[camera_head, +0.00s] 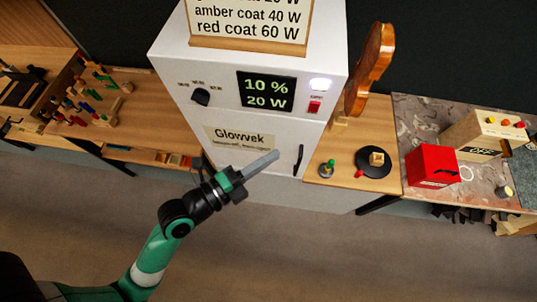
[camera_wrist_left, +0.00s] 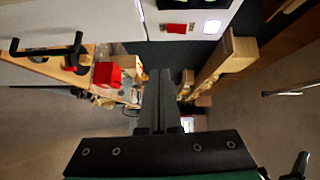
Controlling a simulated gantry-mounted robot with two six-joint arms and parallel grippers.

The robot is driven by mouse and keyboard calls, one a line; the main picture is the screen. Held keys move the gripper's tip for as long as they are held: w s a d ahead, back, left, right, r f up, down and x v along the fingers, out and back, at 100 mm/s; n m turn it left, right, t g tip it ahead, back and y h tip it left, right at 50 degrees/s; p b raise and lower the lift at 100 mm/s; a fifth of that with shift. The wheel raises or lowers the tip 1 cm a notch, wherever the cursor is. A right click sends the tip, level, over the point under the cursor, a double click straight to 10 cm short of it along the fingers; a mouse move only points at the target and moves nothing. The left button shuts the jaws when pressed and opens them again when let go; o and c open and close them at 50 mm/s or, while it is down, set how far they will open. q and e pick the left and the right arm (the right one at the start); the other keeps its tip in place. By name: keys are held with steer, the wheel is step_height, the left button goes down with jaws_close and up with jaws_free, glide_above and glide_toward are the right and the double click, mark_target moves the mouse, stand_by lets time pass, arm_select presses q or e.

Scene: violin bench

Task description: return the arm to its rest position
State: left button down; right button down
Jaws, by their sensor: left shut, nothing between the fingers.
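My left arm comes in from the lower left in the head view, green and black with a white band. Its gripper (camera_head: 262,163) is shut and empty, in front of the lower part of the white Glowvek cabinet (camera_head: 215,115), left of the cabinet's black handle (camera_head: 298,160). In the left wrist view the closed fingers (camera_wrist_left: 162,85) point away from the camera, with nothing between them. Whether the fingers touch the cabinet cannot be told. My right gripper shows in neither view.
The cabinet has a lit display (camera_head: 266,92), a black knob (camera_head: 201,97) and a red switch (camera_head: 314,107). A violin body (camera_head: 369,68) stands to its right. A red box (camera_head: 432,166) sits on the right bench; small tools stand on the left bench. The floor (camera_head: 290,240) in front is clear.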

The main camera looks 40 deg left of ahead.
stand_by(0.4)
arm_select(q)
steer(key=w+d+r+t+h, duration=0.1)
steer(key=w+r+t, duration=0.25)
steer(key=r, duration=1.25)
steer(key=w+d+r+t+h, duration=0.15)
steer(key=r+t, duration=0.25)
steer(key=r, duration=1.2)
steer(key=s+a+r+n+t+y+p, duration=0.1)
steer(key=a+r+n+y+p, duration=0.1)
steer(key=r+n+p, duration=0.4)
steer(key=s+a+r+n+t+y+p, duration=0.1)
steer(key=r+n+p, duration=0.5)
steer(key=r+n, duration=0.7)
step_height(320, 180, up, 6)
steer(key=shift+s+a+r+t+y, duration=0.1)
steer(key=shift+s+a+t+y, duration=0.35)
steer(key=shift+s+y, duration=0.15)
